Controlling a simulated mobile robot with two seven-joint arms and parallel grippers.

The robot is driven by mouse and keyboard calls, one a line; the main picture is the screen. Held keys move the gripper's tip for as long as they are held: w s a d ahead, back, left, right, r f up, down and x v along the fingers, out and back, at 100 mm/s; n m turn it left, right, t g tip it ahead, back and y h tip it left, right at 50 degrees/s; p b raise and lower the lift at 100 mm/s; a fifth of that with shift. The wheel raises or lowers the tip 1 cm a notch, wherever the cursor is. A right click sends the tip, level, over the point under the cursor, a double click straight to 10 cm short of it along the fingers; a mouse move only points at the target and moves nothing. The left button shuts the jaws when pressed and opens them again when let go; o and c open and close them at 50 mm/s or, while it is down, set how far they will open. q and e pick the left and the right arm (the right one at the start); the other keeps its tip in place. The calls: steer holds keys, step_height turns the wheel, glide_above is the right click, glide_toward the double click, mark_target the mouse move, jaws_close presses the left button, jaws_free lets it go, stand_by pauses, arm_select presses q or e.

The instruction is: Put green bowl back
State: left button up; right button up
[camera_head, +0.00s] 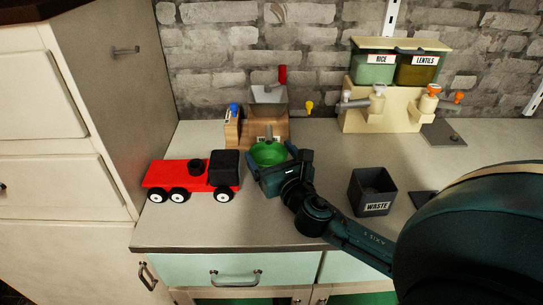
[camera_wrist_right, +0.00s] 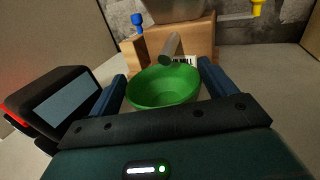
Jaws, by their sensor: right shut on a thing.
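The green bowl (camera_head: 268,153) is upright on the counter in front of the wooden mill (camera_head: 268,115), under its spout. It looks empty. In the right wrist view the bowl (camera_wrist_right: 165,87) sits between the two blue fingers of my right gripper (camera_wrist_right: 163,90), below the grey spout. My right gripper (camera_head: 271,160) is shut on the bowl in the head view, reaching in from the right. Whether the bowl touches the counter is hidden by the gripper. My left gripper is not in view.
A red toy truck (camera_head: 165,175) stands left of the gripper. A dark waste bin (camera_head: 372,192) stands to the right. A rice and lentils dispenser (camera_head: 385,100) is at the back right. A tall cabinet (camera_head: 100,80) bounds the left side. The front counter strip is clear.

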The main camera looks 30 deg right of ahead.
steer(key=shift+f, duration=0.1)
steer(key=o, duration=1)
steer(key=shift+c, duration=0.2)
steer(key=s, duration=0.3)
steer(key=s+a+b, duration=0.1)
steer(key=s, duration=0.3)
steer(key=s+b, duration=0.1)
steer(key=s, duration=0.3)
steer(key=shift+a, duration=0.35)
steer(key=shift+s+a, duration=0.1)
steer(key=shift+s, duration=0.35)
